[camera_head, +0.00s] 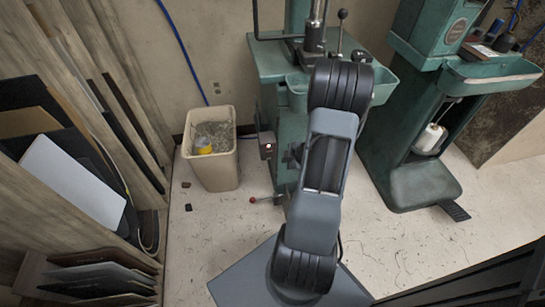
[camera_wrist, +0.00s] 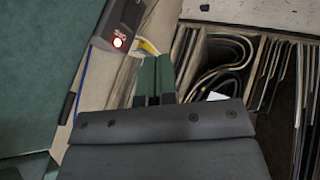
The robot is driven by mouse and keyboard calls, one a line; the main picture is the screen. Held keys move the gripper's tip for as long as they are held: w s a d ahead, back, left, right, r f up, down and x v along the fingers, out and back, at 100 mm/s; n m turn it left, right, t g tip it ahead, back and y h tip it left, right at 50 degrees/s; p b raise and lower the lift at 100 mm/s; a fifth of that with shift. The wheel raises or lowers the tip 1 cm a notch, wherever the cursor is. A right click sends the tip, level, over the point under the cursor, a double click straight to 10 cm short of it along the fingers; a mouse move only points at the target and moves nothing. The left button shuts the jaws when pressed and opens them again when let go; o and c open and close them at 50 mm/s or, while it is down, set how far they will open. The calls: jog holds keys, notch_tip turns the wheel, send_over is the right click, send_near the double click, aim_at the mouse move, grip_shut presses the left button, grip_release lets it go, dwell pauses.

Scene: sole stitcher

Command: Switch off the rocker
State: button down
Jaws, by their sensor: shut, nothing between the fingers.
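The rocker switch sits on a small dark box (camera_head: 267,144) on the left side of the green machine (camera_head: 292,125), with a small bright spot on its face. The same switch box (camera_wrist: 123,22) is at the upper left in the wrist view, its bright spot and red marking showing. My gripper (camera_wrist: 156,62) is shut and empty, its two fingers side by side. The fingertips appear below and right of the box, with a gap in the picture; I cannot tell the depth between them. In the head view my arm mostly hides the gripper.
A beige bin (camera_head: 211,160) with scraps and a yellow item stands left of the machine. Racks of boards and sheets (camera_head: 75,185) fill the left. A second green machine (camera_head: 425,100) stands right. Floor between is clear.

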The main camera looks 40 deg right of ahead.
aim_at(268, 154)
jog(key=shift+w+d+f+b, duration=0.1)
jog(key=shift+w+f+b, duration=1)
jog(key=shift+w, duration=0.55)
jog(key=shift+w+f+b, duration=0.85)
jog(key=shift+w+f, duration=0.45)
jog(key=shift+w, duration=0.3)
jog(key=shift+w+d+f+b, duration=0.1)
jog(key=shift+w+f+b, duration=1)
jog(key=shift+w, duration=0.55)
jog(key=shift+w+d+r+p, duration=0.1)
jog(key=shift+w+r+p, duration=0.2)
jog(key=shift+p, duration=0.9)
jog(key=shift+f+b, duration=0.25)
jog(key=shift+b, duration=0.05)
jog(key=shift+r, duration=0.2)
